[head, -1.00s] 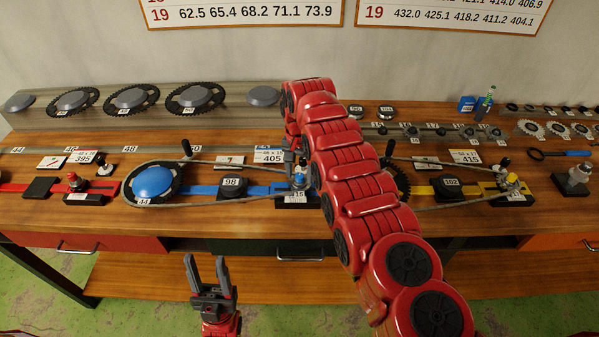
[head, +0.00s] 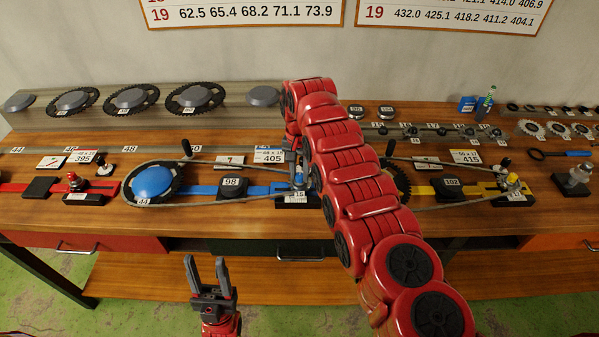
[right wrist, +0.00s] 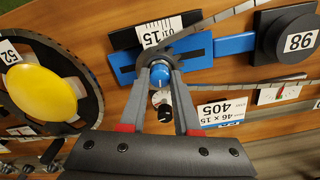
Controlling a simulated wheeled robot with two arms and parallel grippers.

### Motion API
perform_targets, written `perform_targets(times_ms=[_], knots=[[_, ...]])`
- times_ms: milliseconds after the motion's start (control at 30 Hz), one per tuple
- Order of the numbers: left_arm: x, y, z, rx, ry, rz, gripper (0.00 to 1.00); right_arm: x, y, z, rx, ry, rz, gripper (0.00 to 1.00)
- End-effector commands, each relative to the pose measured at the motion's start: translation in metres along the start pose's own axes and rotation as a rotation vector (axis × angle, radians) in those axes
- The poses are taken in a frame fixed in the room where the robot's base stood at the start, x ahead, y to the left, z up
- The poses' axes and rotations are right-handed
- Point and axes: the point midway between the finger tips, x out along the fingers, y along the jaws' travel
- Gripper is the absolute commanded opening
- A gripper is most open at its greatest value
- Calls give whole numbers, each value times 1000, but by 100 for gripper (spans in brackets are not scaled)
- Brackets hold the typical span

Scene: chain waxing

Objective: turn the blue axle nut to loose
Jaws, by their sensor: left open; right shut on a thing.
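The blue axle nut (right wrist: 160,75) shows in the right wrist view between the fingertips of my right gripper (right wrist: 159,68), which is shut on it. The nut sits at the end of the blue rail (right wrist: 196,50), by the "15" label (right wrist: 160,32). In the head view my right arm reaches down to the blue station and largely hides the nut and fingers. My left gripper (head: 208,274) is open and empty, in front of the table's edge. The chain (head: 225,164) loops from the blue-capped chainring (head: 153,182) to the nut's end of the rail.
The yellow station with block 102 (head: 449,188) lies to the right, the red station (head: 76,184) to the left. A card marked 405 (head: 269,156) stands behind the blue rail.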

Motion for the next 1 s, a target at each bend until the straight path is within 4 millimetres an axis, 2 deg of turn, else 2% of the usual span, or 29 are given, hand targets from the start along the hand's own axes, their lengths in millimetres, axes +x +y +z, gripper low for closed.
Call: perform_targets(times_ms=[267,500,1000], knots=[[-19,1,3,0,0,0,50,4,0,-1,-172,3,-2,0],[-36,2,6,0,0,0,50,2,-1,-1,-397,3,-3,0],[-39,2,7,0,0,0,50,0,0,0,-872,2,-1,0]])
